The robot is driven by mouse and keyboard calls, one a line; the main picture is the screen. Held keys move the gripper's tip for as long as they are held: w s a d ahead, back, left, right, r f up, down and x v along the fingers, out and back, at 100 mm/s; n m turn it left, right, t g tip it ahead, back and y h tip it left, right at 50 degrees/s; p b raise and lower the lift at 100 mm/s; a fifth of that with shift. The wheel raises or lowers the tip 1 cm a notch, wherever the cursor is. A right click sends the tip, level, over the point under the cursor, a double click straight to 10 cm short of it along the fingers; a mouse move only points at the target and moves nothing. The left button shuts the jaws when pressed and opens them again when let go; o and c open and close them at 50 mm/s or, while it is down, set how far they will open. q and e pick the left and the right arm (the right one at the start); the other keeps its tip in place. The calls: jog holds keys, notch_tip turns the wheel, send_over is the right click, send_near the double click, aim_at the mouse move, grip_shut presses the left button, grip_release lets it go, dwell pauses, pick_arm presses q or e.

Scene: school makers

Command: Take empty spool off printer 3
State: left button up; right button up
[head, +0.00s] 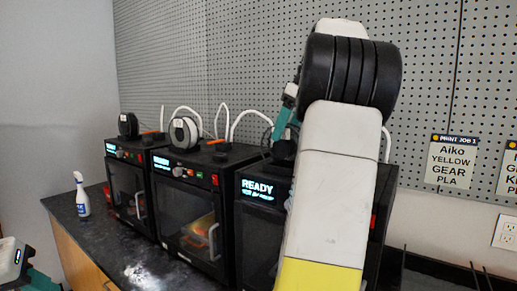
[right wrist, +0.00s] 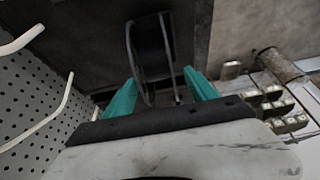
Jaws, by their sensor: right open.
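The right-hand printer (head: 262,215), with a lit READY screen, is largely covered by my right arm in the head view; I take it as printer 3. In the right wrist view a dark spool (right wrist: 151,50) with two thin flanges and no visible filament stands over the printer's dark top. My right gripper (right wrist: 160,97) is open, its teal fingers on either side of the spool's near end; whether they touch it I cannot tell. In the head view the right gripper (head: 284,118) is above the printer's top. My left gripper (head: 30,278) shows only partly at the lower left corner.
Two more printers stand left: one with a black spool (head: 128,125), one with a pale-centred spool (head: 184,132). White curved tubes (head: 221,115) rise behind them, before a pegboard (head: 250,50). A spray bottle (head: 82,195) stands on the dark counter (head: 130,262).

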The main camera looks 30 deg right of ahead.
aim_at(282, 153)
jog(key=x, duration=0.3)
jog(key=shift+w+f, duration=0.2)
jog(key=shift+c, duration=0.3)
grip_shut()
jog(key=shift+r, duration=0.15)
